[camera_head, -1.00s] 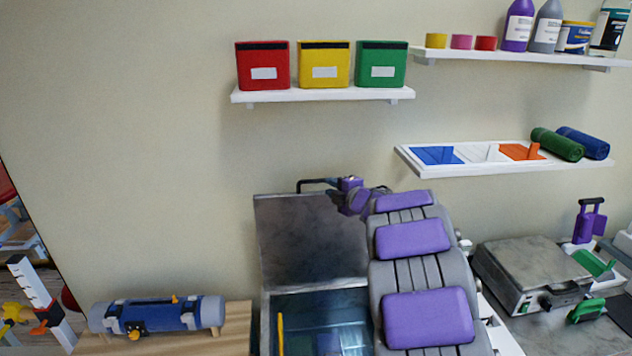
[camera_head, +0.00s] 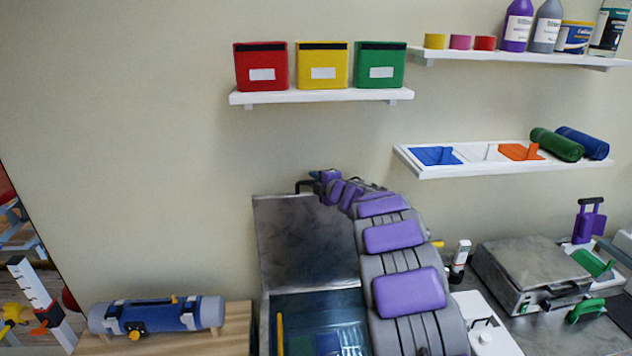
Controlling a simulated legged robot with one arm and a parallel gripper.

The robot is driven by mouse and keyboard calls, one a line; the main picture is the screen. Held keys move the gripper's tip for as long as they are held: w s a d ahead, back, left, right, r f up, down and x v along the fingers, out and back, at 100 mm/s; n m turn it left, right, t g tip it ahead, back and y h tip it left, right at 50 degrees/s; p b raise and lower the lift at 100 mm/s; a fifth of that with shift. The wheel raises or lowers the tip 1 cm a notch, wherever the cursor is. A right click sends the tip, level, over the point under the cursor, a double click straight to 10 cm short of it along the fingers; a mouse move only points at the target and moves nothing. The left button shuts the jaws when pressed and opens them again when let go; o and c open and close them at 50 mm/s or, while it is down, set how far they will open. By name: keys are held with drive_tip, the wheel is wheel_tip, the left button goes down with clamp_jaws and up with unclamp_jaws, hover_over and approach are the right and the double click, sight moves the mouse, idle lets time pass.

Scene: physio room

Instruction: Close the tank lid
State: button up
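The tank lid (camera_head: 300,240) is a grey metal panel standing upright, open, at the back of the tank. The tank (camera_head: 300,310) below it holds bluish water, with a yellow stick at its left side. My grey and purple arm curves up from the lower middle and covers the right part of the tank and lid. My gripper (camera_head: 312,184) is at the lid's top edge, by the dark handle (camera_head: 303,187). It is small and partly hidden, so I cannot tell whether its fingers are open or touching the handle.
A blue cylinder (camera_head: 158,315) lies on a wooden top at the left. A closed metal box (camera_head: 535,270) stands on the counter at the right. A shelf with red, yellow and green boxes (camera_head: 322,66) hangs above. The wall left of the lid is clear.

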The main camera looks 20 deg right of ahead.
drive_tip(key=shift+c, duration=0.4)
clamp_jaws()
drive_tip(key=shift+s+f, duration=0.1)
